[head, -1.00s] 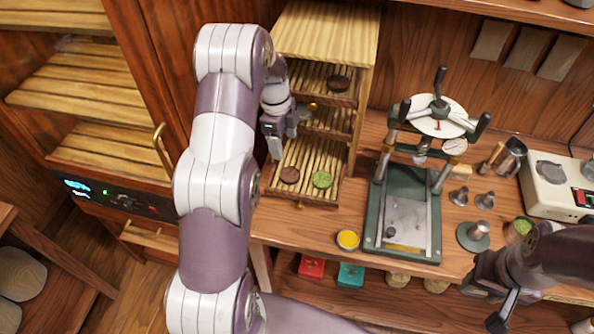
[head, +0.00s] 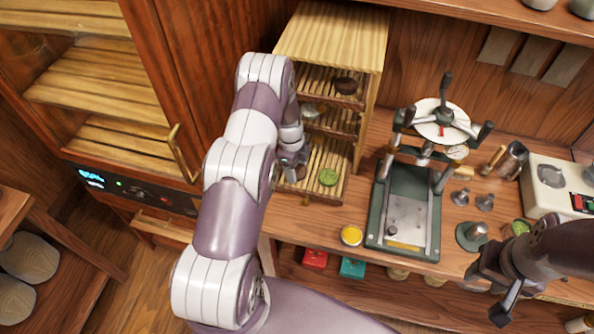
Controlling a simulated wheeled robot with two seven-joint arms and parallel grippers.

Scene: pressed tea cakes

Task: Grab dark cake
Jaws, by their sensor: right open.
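A wooden rack holds slatted trays. A dark brown cake (head: 346,86) lies on its top tray, and a green cake (head: 328,177) lies on its bottom tray. My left gripper (head: 291,172) reaches down at the left side of the bottom tray, left of the green cake. It covers the spot where another dark cake lay, so I cannot see that cake or whether the fingers hold it. My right gripper (head: 487,292) is open and empty at the right, in front of the counter's edge.
A press (head: 403,215) with a dial stands right of the rack. A yellow-filled dish (head: 351,235) sits at the counter's front. An open cabinet door with a handle (head: 178,150) is left of my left arm. Red (head: 314,259) and teal (head: 352,267) boxes lie below.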

